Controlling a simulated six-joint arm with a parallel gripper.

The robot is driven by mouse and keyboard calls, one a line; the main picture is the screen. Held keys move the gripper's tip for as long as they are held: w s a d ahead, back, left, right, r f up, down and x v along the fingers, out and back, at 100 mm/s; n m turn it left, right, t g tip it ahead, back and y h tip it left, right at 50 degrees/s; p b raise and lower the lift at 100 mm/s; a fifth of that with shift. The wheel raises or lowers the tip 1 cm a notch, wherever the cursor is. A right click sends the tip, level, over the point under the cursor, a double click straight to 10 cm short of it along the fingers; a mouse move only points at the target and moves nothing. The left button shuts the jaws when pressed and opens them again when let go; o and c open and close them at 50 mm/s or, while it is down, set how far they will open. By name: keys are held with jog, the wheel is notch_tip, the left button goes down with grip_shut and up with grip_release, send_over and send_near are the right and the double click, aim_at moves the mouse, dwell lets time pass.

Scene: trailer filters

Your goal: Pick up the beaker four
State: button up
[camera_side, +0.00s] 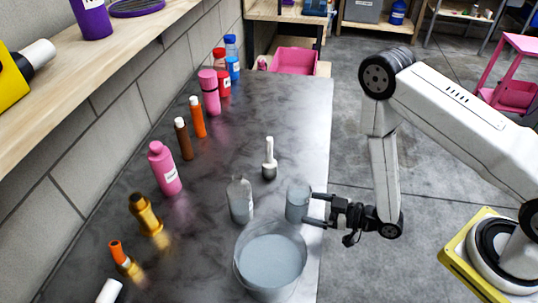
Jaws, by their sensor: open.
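A small clear, grey-tinted beaker (297,203) stands upright near the right edge of the dark worktop. I see no readable number on it, so I cannot tell if it is beaker four. My gripper (311,208) reaches in from the right and is open. Its two fingers point left at the beaker, and their tips overlap its right side in this view. I cannot tell whether they touch it or reach around it. Nothing is held.
A large clear round container (270,262) stands in front of the beaker. A clear bottle (240,200) stands to its left, and a white-handled item (269,160) behind. Several coloured bottles, including a pink one (164,168), line the wall. The worktop's far right is clear.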

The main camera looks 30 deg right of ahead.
aim_at(308, 207)
jog(key=shift+x, duration=2.45)
jog(key=shift+f, duration=0.1)
jog(key=c, duration=1.3)
